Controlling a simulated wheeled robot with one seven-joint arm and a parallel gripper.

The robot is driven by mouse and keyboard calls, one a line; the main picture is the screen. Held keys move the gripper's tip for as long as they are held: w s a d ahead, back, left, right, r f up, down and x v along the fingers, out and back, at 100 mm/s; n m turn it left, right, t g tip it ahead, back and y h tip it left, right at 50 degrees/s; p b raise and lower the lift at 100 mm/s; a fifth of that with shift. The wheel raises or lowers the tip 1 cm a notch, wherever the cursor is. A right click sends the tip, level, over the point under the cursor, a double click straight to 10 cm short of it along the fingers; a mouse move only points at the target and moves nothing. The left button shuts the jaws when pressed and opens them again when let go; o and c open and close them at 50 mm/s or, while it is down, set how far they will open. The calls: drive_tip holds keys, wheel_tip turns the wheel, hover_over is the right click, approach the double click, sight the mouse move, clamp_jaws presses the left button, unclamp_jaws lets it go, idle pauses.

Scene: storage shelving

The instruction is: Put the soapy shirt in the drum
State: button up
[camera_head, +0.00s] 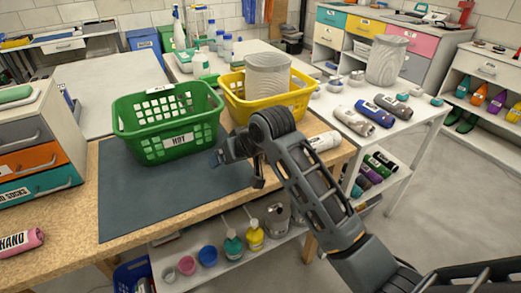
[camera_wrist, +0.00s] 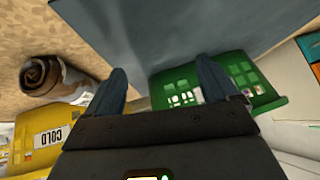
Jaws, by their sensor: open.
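My gripper (camera_head: 238,170) is open above the right part of the dark mat, in front of the baskets. In the wrist view its two fingers (camera_wrist: 165,78) are apart with nothing between them. A rolled cloth with a label (camera_head: 323,141) lies at the right end of the wooden bench. A brown-grey roll (camera_wrist: 55,80) shows in the wrist view beside the yellow basket. I cannot tell which roll is the soapy shirt. A grey ribbed cylinder (camera_head: 268,75) stands at the yellow basket, and another (camera_head: 386,58) stands on the white table; either may be the drum.
A green basket (camera_head: 168,152) labelled HOT stands on the mat (camera_head: 150,205). The yellow basket (camera_head: 236,102) is labelled COLD in the wrist view. Several rolls, including a blue one (camera_head: 374,110), lie on the white table. Drawers (camera_head: 35,162) stand at left. The mat's front is clear.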

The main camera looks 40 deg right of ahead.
drive_tip(key=d+r+g, duration=0.1)
drive_tip(key=d, duration=0.3)
drive_tip(key=s+d+r+g+h, duration=0.1)
drive_tip(key=d+r, duration=0.1)
drive_tip(key=d, duration=0.1)
drive_tip(key=d+r+g+b, duration=0.1)
drive_tip(key=d, duration=0.3)
drive_tip(key=shift+s+d+r+m+g, duration=0.25)
drive_tip(key=shift+d+m+g, duration=0.05)
drive_tip(key=shift+d+x, duration=0.2)
drive_tip(key=shift+x, duration=1.7)
drive_tip(key=shift+d+x, duration=0.25)
drive_tip(key=shift+x, duration=1.65)
drive_tip(key=shift+c, duration=0.3)
drive_tip(key=c, duration=1.3)
drive_tip(key=shift+r+p, duration=0.3)
drive_tip(key=shift+p, duration=0.2)
